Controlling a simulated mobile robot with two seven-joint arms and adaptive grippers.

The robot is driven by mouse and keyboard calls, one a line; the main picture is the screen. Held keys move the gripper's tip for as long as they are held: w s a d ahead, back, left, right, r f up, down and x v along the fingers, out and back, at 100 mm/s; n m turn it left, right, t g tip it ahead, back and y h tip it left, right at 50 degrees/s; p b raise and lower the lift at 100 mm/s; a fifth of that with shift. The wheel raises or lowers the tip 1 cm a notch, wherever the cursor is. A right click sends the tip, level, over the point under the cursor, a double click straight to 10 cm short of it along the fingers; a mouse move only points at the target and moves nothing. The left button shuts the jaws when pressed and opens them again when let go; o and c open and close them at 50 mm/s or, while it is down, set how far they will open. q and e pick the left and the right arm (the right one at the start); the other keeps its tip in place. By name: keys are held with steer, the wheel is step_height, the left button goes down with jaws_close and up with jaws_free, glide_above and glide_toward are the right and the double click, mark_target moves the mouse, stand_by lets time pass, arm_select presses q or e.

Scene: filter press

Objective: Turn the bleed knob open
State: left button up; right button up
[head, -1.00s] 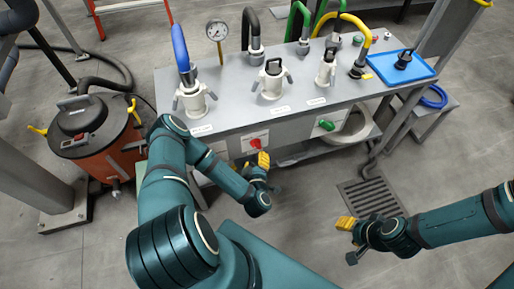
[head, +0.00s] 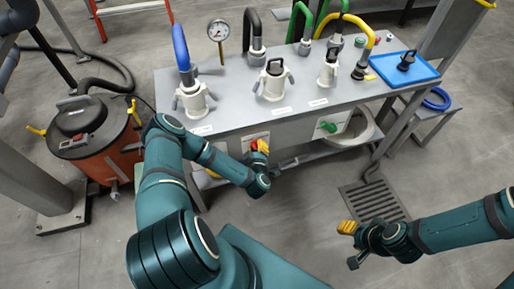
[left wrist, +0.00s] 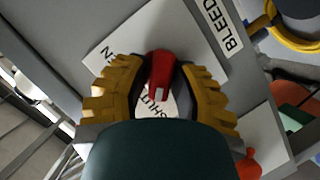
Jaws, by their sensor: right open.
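The red bleed knob (left wrist: 160,72) is on a white plate (left wrist: 118,42) marked SHUT and, partly covered, OPEN. Its white mark points toward SHUT. A BLEED label (left wrist: 223,25) is beside it. My left gripper (left wrist: 162,68) has its yellow fingers on both sides of the knob, very close to it. I cannot tell whether they press on it. In the head view the knob (head: 253,145) shows just beside my left gripper (head: 259,147), at the bench front. My right gripper (head: 349,241) is open and empty above the floor, away from the bench.
The grey bench (head: 230,115) carries white valves, hoses, a gauge (head: 218,32) and a blue tray (head: 400,70). A green knob (head: 328,126) is on its front, right of the red knob. An orange drum (head: 98,140) stands left. A floor drain (head: 372,203) lies right.

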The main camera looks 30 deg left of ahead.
arm_select(q)
jaws_close()
steer(key=shift+r, duration=0.1)
